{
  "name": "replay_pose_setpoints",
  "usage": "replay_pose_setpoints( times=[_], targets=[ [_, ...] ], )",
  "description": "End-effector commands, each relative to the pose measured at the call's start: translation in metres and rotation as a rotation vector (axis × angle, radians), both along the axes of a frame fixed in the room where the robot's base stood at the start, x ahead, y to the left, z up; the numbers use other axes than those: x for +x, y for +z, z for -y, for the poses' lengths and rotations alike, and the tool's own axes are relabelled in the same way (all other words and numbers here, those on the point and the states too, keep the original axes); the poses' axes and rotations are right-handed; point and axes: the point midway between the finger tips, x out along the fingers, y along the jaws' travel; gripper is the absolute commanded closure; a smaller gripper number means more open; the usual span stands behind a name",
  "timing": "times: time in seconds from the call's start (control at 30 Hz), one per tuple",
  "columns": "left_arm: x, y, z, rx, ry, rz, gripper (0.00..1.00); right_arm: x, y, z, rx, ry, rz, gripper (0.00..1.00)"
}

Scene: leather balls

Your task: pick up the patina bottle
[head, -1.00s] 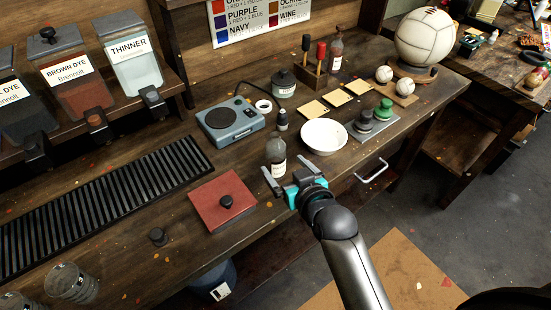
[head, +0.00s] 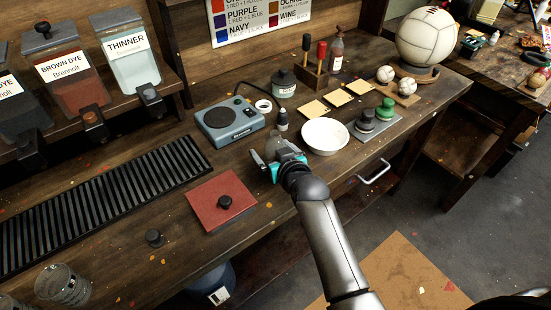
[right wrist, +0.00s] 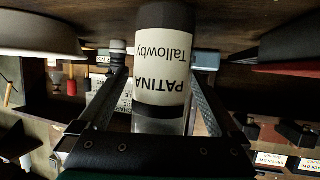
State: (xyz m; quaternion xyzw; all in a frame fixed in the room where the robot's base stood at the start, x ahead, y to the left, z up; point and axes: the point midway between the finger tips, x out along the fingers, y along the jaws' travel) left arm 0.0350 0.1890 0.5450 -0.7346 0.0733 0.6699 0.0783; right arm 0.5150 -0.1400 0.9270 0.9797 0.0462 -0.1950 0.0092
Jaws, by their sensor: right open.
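The patina bottle (right wrist: 163,65) has a cream label reading "PATINA Tallowby" and a dark end; it appears upside down in the right wrist view. In the head view only part of the clear bottle (head: 274,142) shows, the rest hidden behind my right gripper (head: 267,163). My right gripper is open, with one finger on each side of the bottle, which stands on the wooden bench. In the right wrist view a gap shows at least beside the right-hand finger. My left gripper is in neither view.
A white bowl (head: 325,136) stands close to the right of the gripper. A red square slab (head: 221,201) with a black knob lies left, near the bench front.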

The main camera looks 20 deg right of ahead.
Motion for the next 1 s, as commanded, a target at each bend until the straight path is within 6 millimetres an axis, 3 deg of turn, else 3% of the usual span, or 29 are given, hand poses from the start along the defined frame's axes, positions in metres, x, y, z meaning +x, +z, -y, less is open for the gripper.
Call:
replay_pose_setpoints(
  times=[0.17, 1.0],
  targets=[
    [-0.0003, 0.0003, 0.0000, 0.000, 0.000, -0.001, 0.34, 0.0000, 0.0003, -0.0001, 0.000, 0.000, 0.000, 0.01],
    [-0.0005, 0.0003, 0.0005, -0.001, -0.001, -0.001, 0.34, -0.0002, 0.0002, -0.0001, 0.000, 0.000, 0.000, 0.95]
  ],
)
